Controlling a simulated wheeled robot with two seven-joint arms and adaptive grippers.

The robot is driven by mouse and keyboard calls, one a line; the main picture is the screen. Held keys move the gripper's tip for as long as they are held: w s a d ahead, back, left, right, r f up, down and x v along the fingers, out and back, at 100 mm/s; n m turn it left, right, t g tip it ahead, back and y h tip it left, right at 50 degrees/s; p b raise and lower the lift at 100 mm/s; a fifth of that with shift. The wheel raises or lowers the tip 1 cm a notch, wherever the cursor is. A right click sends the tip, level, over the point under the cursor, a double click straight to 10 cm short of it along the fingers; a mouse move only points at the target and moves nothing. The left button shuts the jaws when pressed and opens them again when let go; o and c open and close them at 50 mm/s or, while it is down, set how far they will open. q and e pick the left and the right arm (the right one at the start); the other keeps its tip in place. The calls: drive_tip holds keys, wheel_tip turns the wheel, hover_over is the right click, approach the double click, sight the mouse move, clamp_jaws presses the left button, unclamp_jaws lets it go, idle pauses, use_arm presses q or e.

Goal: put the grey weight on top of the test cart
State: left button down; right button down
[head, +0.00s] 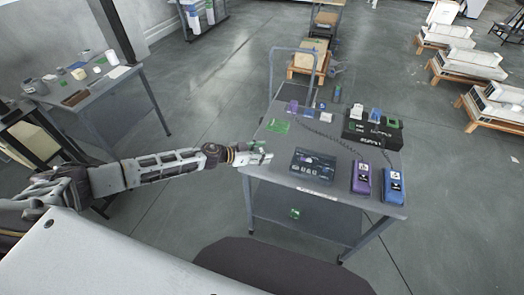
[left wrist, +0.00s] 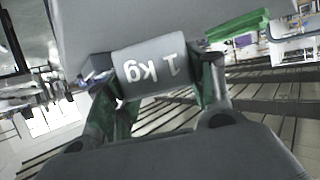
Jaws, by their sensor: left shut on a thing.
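The grey weight (left wrist: 150,66), a cylinder marked "1 kg", sits between the fingers of my left gripper (left wrist: 160,88) in the left wrist view. The gripper is shut on it. In the head view my left gripper (head: 258,154) is at the left front edge of the test cart (head: 285,155), and the weight is too small there to make out clearly. I cannot tell whether the weight touches the cart top. My right gripper is not in view.
On the cart are a dark flat box (head: 313,164), a purple device (head: 361,178), a blue device (head: 392,187), a black box (head: 368,130) and a green sheet (head: 278,126). A side table (head: 105,85) with small items stands left. Pallets stand at the upper right.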

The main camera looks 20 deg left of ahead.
use_arm(q)
wheel_tip(320, 180, down, 2)
drive_tip(key=shift+w+f+b, duration=0.1)
drive_tip(key=shift+b, duration=0.2)
drive_tip(key=shift+f, duration=0.1)
drive_tip(key=shift+f, duration=0.1)
drive_tip(key=c, duration=0.6)
unclamp_jaws()
drive_tip(key=shift+f, duration=0.1)
drive_tip(key=shift+o, duration=0.2)
